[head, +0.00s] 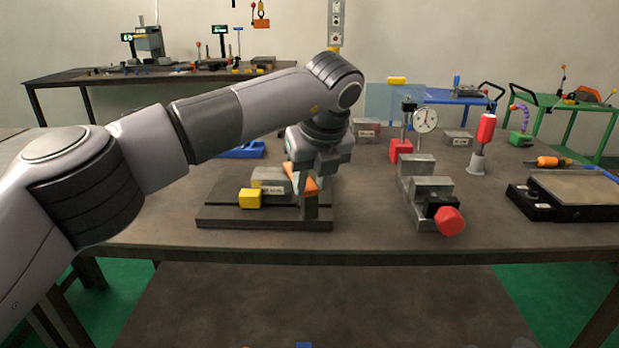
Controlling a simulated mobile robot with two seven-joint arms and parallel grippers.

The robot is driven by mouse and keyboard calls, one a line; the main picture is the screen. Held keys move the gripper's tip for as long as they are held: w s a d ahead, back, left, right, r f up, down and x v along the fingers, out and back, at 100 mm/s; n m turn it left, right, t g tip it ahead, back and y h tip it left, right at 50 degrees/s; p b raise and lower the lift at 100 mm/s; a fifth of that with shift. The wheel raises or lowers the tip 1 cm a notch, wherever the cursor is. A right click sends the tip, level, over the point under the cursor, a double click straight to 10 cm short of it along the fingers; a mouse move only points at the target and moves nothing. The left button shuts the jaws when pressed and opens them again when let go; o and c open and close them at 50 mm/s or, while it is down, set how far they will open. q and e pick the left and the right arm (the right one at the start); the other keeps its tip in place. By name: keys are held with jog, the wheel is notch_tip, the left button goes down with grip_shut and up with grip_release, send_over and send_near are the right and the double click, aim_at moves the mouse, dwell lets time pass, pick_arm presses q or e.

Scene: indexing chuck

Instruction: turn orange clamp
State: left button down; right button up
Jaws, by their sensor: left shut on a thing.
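The orange clamp (312,185) is on the right part of a dark slotted base plate (265,222) on the workbench, above a grey upright post. My left gripper (301,174) reaches down from above and is shut on the orange clamp. The fingers and wrist hide part of the clamp. A grey metal block (270,175) and a yellow block (250,199) are on the base plate just left of the clamp. My right gripper does not show.
Right of the base plate stands a grey stepped vise (417,187) with a red knob (449,221). A dial gauge (425,120) and a red-topped grey stand (479,160) are behind it. A black tray (575,212) lies far right. The bench front is clear.

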pick_arm(q)
jog(key=shift+w+r, duration=0.1)
jog(key=shift+r, duration=0.1)
jog(key=c, duration=0.8)
grip_release()
jog(key=shift+o, duration=0.2)
jog(key=shift+f, duration=0.1)
jog(key=v, duration=0.7)
